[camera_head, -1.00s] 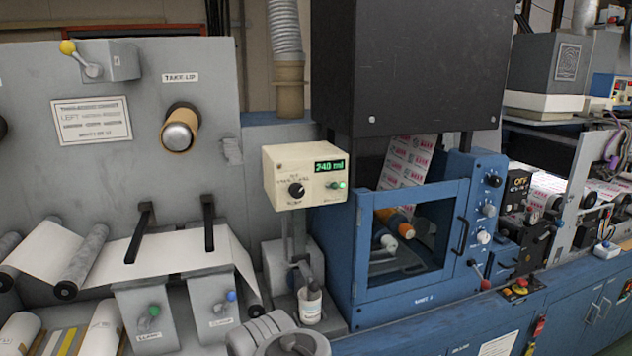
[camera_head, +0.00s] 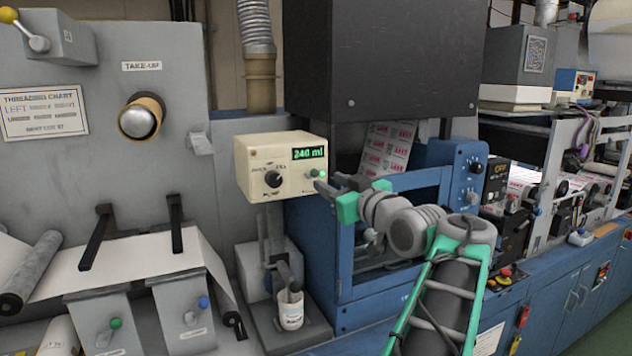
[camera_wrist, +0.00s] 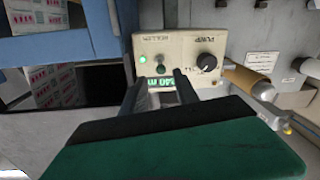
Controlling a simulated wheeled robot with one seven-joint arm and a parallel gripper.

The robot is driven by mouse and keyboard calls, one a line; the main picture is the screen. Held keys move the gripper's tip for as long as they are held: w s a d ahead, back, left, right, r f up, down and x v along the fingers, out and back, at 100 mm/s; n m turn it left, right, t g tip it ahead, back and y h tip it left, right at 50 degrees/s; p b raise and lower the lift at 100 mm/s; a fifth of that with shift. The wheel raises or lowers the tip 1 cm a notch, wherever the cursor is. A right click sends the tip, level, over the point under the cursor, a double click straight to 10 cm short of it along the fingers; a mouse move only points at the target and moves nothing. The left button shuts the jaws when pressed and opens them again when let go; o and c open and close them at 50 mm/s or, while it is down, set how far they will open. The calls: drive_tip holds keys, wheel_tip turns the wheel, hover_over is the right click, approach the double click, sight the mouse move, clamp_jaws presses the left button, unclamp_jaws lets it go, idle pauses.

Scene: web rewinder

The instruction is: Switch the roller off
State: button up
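A cream control box (camera_head: 285,165) with a black knob, a green-lit 240 ml display (camera_head: 309,153) and a small switch with a green light (camera_head: 317,173) stands left of the blue press. My gripper (camera_head: 330,187) is just in front of the box's right side, near the switch. In the wrist view, the box (camera_wrist: 180,52) appears upside down. The two dark fingers of my gripper (camera_wrist: 160,88) are apart, with nothing between them, and partly cover the display. The green light (camera_wrist: 143,59) and a toggle (camera_wrist: 160,68) show beyond the fingertips. I cannot tell whether they touch it.
A take-up roller (camera_head: 141,117) and yellow-ball lever (camera_head: 38,42) are on the left panel. The blue press frame (camera_head: 345,265) stands behind my arm. A panel reading OFF (camera_head: 497,170) is farther right. A white cup (camera_head: 290,308) stands below the box.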

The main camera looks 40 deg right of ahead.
sight(317, 175)
drive_tip(key=p+x, duration=0.2)
drive_tip(key=x, duration=0.4)
drive_tip(key=shift+w+a+r, duration=0.15)
drive_tip(key=shift+w, duration=0.35)
clamp_jaws()
